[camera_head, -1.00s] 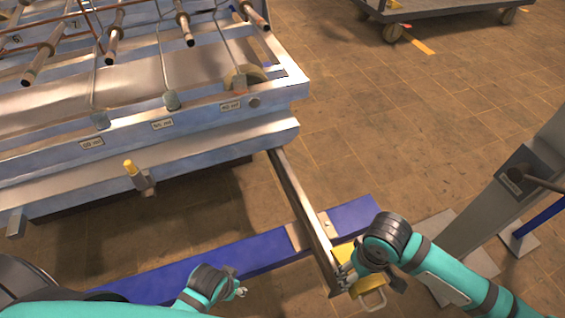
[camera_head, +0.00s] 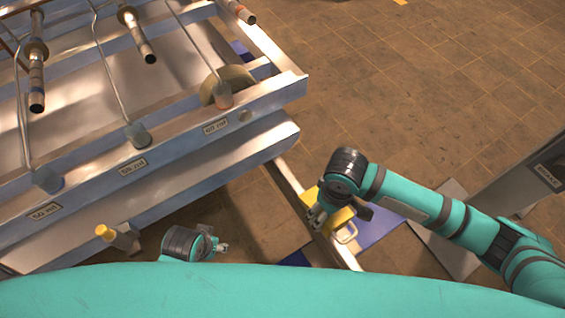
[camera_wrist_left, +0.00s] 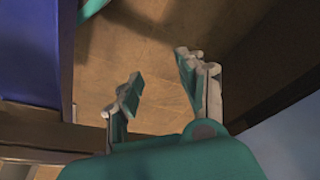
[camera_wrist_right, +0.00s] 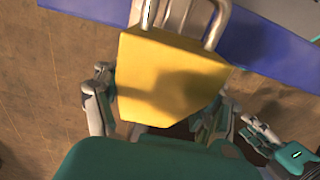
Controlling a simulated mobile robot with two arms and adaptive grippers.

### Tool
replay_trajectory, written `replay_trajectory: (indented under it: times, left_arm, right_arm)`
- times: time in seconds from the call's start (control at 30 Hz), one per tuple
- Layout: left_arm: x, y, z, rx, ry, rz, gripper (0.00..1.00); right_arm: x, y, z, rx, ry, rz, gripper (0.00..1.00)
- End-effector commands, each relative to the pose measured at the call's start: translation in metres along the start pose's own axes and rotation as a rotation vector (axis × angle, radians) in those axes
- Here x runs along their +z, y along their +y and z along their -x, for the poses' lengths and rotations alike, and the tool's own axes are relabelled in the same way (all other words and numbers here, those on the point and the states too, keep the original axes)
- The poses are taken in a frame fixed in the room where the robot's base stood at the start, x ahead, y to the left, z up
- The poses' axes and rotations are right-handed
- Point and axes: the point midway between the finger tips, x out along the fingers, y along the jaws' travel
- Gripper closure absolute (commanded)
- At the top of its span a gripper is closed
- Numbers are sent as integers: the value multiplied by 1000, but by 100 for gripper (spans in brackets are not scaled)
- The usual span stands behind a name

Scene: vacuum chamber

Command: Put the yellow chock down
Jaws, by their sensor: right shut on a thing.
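The yellow chock (camera_head: 343,217), a wedge block with a metal handle, is in my right gripper (camera_head: 318,218), beside the metal rail in the head view. In the right wrist view the chock (camera_wrist_right: 165,80) sits between the two fingers of my right gripper (camera_wrist_right: 162,100), its handle pointing away. My right gripper is shut on it. I cannot tell whether the chock touches anything below. My left gripper (camera_head: 223,247) is low in the head view. It is open and empty between its fingers in the left wrist view (camera_wrist_left: 160,75).
A metal rail (camera_head: 288,185) runs out from the large metal frame (camera_head: 200,150), which carries rods and labels. A blue beam (camera_head: 385,225) lies under the right gripper. A grey post (camera_head: 500,185) stands at right. Brown tiled floor (camera_head: 400,90) is clear at upper right.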

Motion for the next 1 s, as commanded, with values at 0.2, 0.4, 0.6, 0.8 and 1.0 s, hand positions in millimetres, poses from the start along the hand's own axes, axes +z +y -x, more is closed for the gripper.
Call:
replay_trajectory:
  times: [0.2, 0.4, 0.6, 0.8, 1.0]
  left_arm:
    - [-11, -2, 41, -4, 30, 4, 60]
    - [-13, -4, 93, -9, 56, 7, 60]
    - [-9, -4, 100, -11, 58, 8, 60]
    - [-8, -4, 96, -10, 58, 8, 60]
    - [-27, -2, 86, -6, 150, 4, 60]
  right_arm:
    - [-55, -2, -6, 1, 7, 0, 80]
    - [-104, -3, -11, 1, 6, 0, 80]
    - [-138, -3, -13, 1, 3, 0, 80]
    - [-153, -4, -14, 0, 4, 0, 80]
    - [-153, -4, -40, 0, 2, 0, 80]
